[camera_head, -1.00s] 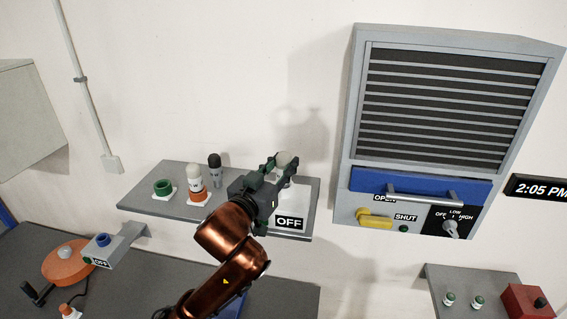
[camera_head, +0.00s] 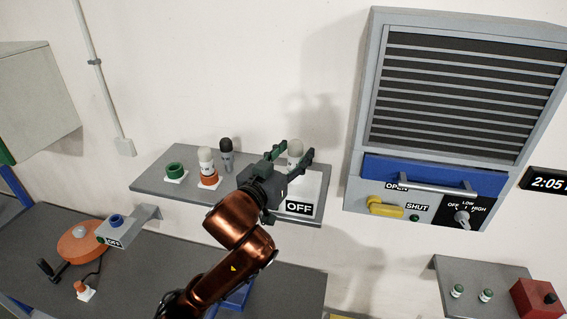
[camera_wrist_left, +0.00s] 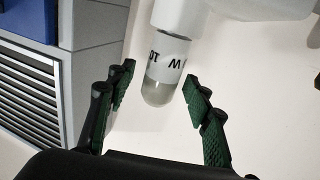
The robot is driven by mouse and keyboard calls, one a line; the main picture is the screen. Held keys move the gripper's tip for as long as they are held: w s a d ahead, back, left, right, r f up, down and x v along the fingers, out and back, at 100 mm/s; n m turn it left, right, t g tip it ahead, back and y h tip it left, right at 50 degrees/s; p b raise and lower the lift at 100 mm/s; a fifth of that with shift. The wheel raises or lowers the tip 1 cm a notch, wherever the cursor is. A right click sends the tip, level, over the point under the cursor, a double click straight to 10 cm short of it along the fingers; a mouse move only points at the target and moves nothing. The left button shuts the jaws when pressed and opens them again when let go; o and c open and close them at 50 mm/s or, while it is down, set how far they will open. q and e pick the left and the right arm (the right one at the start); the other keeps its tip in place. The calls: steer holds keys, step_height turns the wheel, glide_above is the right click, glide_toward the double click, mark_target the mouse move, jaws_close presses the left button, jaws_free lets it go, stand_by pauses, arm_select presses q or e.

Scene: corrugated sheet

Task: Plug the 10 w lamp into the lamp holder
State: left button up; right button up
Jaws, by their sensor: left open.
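The 10 w lamp (camera_head: 295,148), white with a pale greyish dome, stands above the white lamp holder (camera_head: 309,187) at the shelf's right end. In the left wrist view the lamp (camera_wrist_left: 167,47) appears upside down with its label partly readable. Its far end meets the white holder block (camera_wrist_left: 235,8); how deep it sits I cannot tell. My left gripper (camera_head: 296,155) is open, its green-padded fingers on either side of the lamp, with gaps visible in the left wrist view (camera_wrist_left: 159,76). My right gripper is not in view.
On the grey shelf (camera_head: 150,187) stand another white lamp (camera_head: 206,160) in an orange holder, a dark lamp (camera_head: 226,152) and an empty-looking green ring holder (camera_head: 175,170). A grey cabinet with a blue drawer (camera_head: 420,177) hangs close on the right.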

arm_select(q)
steer(key=v, duration=1.1)
steer(key=shift+a, duration=0.15)
